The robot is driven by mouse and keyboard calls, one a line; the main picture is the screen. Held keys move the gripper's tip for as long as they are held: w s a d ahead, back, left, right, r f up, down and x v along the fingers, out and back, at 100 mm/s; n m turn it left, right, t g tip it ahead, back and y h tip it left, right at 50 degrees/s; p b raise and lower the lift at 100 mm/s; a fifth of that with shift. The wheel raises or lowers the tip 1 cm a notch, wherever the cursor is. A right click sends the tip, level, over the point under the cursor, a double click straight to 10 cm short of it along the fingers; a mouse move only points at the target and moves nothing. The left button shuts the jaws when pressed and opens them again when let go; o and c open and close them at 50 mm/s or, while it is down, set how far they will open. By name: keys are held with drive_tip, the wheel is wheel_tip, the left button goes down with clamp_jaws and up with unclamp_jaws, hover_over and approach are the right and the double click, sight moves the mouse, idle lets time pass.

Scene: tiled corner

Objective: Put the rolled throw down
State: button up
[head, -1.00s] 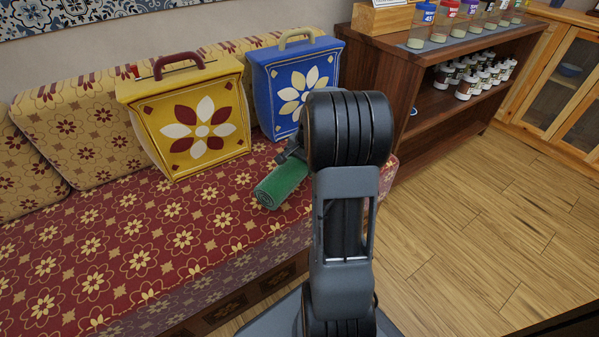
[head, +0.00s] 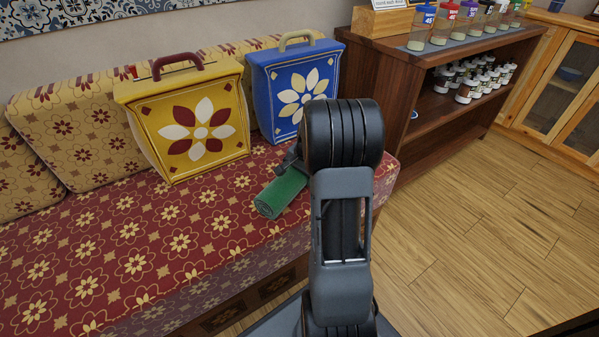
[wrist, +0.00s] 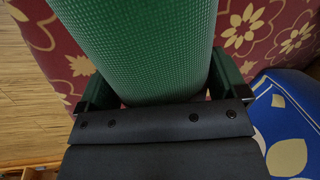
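The rolled throw, a green roll (head: 281,195), is over the right part of the red flowered seat (head: 120,255) in the head view. Its spiral end faces the lower left. In the wrist view the green roll (wrist: 140,45) fills the middle, between the two fingers of my gripper (wrist: 145,90). The fingers sit close against both sides of it, so my gripper looks shut on it. In the head view my arm hides most of my gripper. I cannot tell whether the roll touches the seat.
A yellow case (head: 190,125) and a blue case (head: 297,85) with flower patterns stand on the seat behind the roll. A dark wooden shelf (head: 430,115) with jars stands to the right. The seat's left front is clear.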

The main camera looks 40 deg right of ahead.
drive_tip(key=shift+o, duration=0.6)
drive_tip(key=shift+r, duration=0.15)
drive_tip(key=shift+r, duration=0.35)
drive_tip(key=p+v, duration=0.4)
drive_tip(key=v, duration=0.6)
drive_tip(key=shift+s+r+p, duration=0.15)
drive_tip(key=shift+r+p, duration=0.15)
drive_tip(key=shift+p, duration=0.05)
drive_tip(key=s+a+r+n, duration=0.1)
drive_tip(key=s+a+n, duration=0.5)
drive_tip(key=a, duration=0.5)
drive_tip(key=s+a+r+n, duration=0.2)
drive_tip(key=s+a+n, duration=0.5)
drive_tip(key=a, duration=0.4)
drive_tip(key=shift+a+n+h, duration=0.35)
drive_tip(key=shift+n+h, duration=0.05)
drive_tip(key=shift+n, duration=0.2)
drive_tip(key=shift+s, duration=0.1)
